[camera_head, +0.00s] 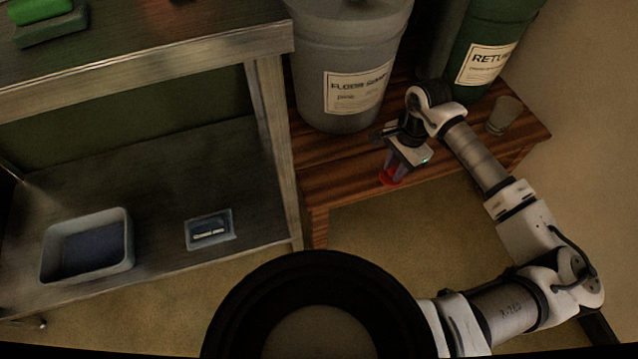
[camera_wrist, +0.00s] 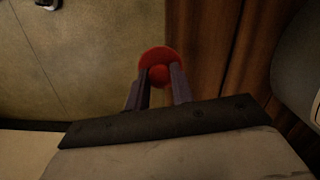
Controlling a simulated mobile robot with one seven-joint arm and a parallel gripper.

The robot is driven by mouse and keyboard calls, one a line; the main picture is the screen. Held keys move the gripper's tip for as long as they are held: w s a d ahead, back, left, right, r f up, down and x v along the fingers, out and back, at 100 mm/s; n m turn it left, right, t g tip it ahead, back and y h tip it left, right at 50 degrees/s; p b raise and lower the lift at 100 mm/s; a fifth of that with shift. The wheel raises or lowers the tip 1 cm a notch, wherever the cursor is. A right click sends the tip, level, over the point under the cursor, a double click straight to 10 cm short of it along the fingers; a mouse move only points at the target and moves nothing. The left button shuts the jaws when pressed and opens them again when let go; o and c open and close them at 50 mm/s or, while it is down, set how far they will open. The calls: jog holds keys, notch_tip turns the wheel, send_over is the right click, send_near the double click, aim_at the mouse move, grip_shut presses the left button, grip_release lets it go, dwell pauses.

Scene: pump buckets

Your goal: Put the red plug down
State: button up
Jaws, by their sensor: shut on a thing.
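The red plug (camera_head: 390,178) is a small red piece with a round disc end, between the fingertips of my gripper (camera_head: 394,170). In the wrist view the red plug (camera_wrist: 158,62) shows at the tips of my gripper (camera_wrist: 159,80), which is shut on it. In the head view, the plug and fingertips appear over the front edge of the wooden bench (camera_head: 345,185). In the wrist view the plug overlaps the line between the pale floor and the brown wood. I cannot tell whether the plug touches the wood. The fingers hide part of the plug.
A grey bucket labelled for floor soap (camera_head: 345,60) and a green bucket labelled "RETU..." (camera_head: 485,50) stand on the bench. A small cup (camera_head: 503,115) stands at the bench's right. A metal shelf (camera_head: 150,70) at left holds a grey tub (camera_head: 127,240) and a small labelled tray (camera_head: 209,243).

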jog(key=w+a, duration=0.1)
jog(key=a, duration=0.4)
jog(key=w+a+p, duration=0.1)
jog(key=a, duration=1.1)
jog(key=shift+w+a, duration=0.1)
jog(key=shift+w, duration=0.3)
jog(key=shift+a, duration=0.2)
jog(key=shift+f, duration=1.75)
jog(key=shift+f+b, duration=0.2)
jog(key=shift+b, duration=0.1)
jog(key=o, duration=1)
jog(key=shift+c, duration=0.2)
notch_tip(320, 180, up, 12)
jog(key=d+p, duration=0.1)
jog(key=shift+w+d+r+p, duration=0.15)
jog(key=shift+w+p, duration=0.15)
jog(key=shift+w, duration=0.1)
jog(key=shift+d, duration=0.1)
